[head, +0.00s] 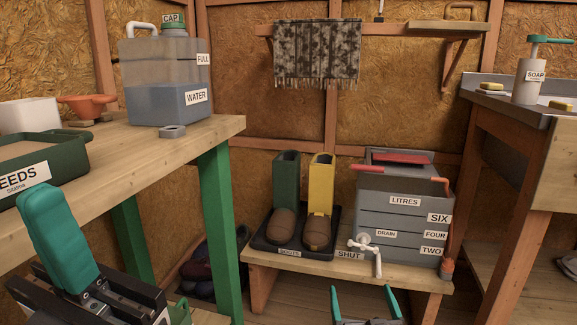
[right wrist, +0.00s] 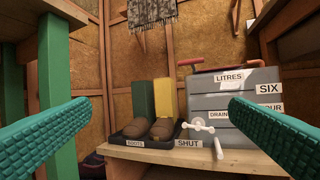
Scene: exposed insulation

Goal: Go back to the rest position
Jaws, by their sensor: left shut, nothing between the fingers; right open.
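My left gripper (head: 48,215) is at the lower left of the head view, in front of the left workbench's edge. Its teal fingers are together with nothing between them. My right gripper (head: 364,298) is at the bottom of the head view, in front of the low bench (head: 405,279). Its two teal fingers are spread apart and empty. In the right wrist view the fingers of the right gripper (right wrist: 152,112) frame the boots (right wrist: 165,100) and the grey tank (right wrist: 235,92), apparently without touching them.
The left workbench (head: 110,158) holds a water container (head: 165,75), a seeds tray (head: 65,155) and an orange bowl (head: 88,104). Its green leg (head: 217,220) stands between my grippers. A right counter (head: 500,120) carries a soap dispenser (head: 530,82). A white tap (head: 368,252) sticks out from the tank.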

